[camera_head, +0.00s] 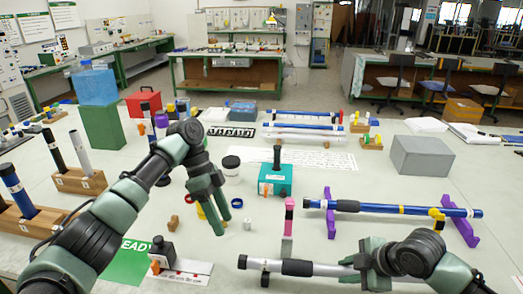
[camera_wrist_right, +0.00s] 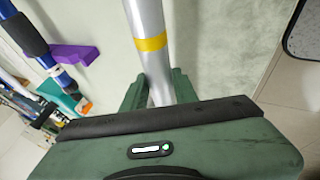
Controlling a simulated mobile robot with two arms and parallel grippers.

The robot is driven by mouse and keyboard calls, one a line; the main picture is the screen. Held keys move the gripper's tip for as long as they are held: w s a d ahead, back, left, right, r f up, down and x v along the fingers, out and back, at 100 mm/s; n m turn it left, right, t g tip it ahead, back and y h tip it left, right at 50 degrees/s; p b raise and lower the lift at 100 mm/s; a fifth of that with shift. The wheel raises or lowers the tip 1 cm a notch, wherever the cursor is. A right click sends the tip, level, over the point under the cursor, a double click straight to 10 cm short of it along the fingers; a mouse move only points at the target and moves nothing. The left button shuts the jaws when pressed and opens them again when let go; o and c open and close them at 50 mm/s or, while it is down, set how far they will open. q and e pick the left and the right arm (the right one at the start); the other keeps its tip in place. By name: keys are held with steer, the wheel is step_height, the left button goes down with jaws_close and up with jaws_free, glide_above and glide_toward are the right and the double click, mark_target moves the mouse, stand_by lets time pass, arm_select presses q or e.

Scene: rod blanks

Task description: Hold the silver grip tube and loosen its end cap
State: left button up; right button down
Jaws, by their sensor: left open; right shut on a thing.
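My right gripper (camera_head: 368,268) is shut around the tube to the right of the black grip. In the right wrist view the silver tube (camera_wrist_right: 152,50) with a yellow band runs between the fingers. My left gripper (camera_head: 222,219) is open and empty, pointing down above the table, behind and left of the end cap, apart from it.
A blue tube (camera_head: 385,208) rests on purple supports (camera_head: 467,228) behind the silver one. A pink-topped upright (camera_head: 289,215) stands close behind the black grip. A black and white fixture (camera_head: 165,258) is left of the cap. A teal block (camera_head: 276,180) stands farther back.

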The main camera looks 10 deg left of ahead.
steer(key=shift+f, duration=0.4)
steer(key=c, duration=1)
jaws_free()
steer(key=shift+r, duration=0.1)
